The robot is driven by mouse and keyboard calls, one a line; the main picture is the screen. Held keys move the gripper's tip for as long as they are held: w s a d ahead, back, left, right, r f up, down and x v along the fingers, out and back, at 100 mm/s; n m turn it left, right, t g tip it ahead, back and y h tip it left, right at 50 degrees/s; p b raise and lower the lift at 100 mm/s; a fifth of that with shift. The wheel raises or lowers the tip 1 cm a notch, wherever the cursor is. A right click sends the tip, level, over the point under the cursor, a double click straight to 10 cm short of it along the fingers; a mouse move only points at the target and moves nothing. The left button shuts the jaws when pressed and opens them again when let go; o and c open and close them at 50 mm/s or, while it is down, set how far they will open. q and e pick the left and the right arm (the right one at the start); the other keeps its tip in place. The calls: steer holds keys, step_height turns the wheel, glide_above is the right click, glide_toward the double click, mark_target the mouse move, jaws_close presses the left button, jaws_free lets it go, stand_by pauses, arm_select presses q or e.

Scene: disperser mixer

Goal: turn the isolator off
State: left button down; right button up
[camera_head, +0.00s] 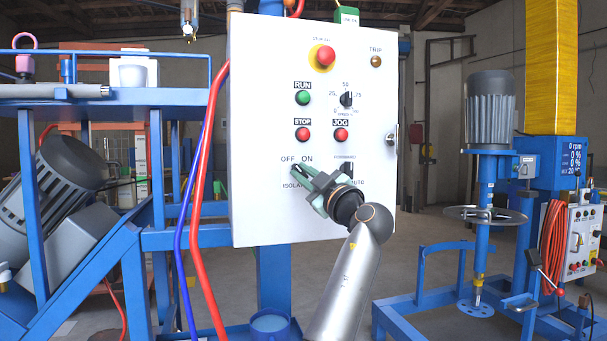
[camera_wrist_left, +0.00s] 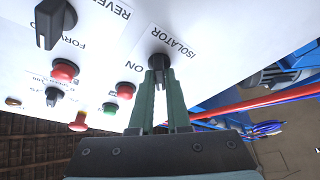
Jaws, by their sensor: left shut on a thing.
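The isolator knob (camera_wrist_left: 159,62) is a small black switch on the front of a white control panel (camera_head: 254,120). OFF and ON labels show above it and ISOLATOR below it in the head view. My left gripper (camera_head: 298,173) reaches up to the panel from below right. In the left wrist view its green fingers (camera_wrist_left: 160,82) are shut on the isolator knob, one on each side. The fingers mostly hide the knob in the head view, and I cannot tell clearly which label it points to. My right gripper is not in view.
The panel also carries a red emergency button (camera_head: 325,57), a green RUN button (camera_head: 303,97), red STOP (camera_head: 303,134) and JOG (camera_head: 341,134) buttons and a speed dial (camera_head: 346,99). Red and blue hoses run down its left edge. A blue mixer (camera_head: 490,110) stands at right.

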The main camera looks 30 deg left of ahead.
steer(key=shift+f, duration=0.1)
arm_select(q)
steer(key=c, duration=0.9)
jaws_free()
steer(key=shift+d, duration=0.1)
steer(key=v, duration=1.2)
steer(key=shift+s+d+f, duration=0.1)
steer(key=shift+s+d, duration=0.05)
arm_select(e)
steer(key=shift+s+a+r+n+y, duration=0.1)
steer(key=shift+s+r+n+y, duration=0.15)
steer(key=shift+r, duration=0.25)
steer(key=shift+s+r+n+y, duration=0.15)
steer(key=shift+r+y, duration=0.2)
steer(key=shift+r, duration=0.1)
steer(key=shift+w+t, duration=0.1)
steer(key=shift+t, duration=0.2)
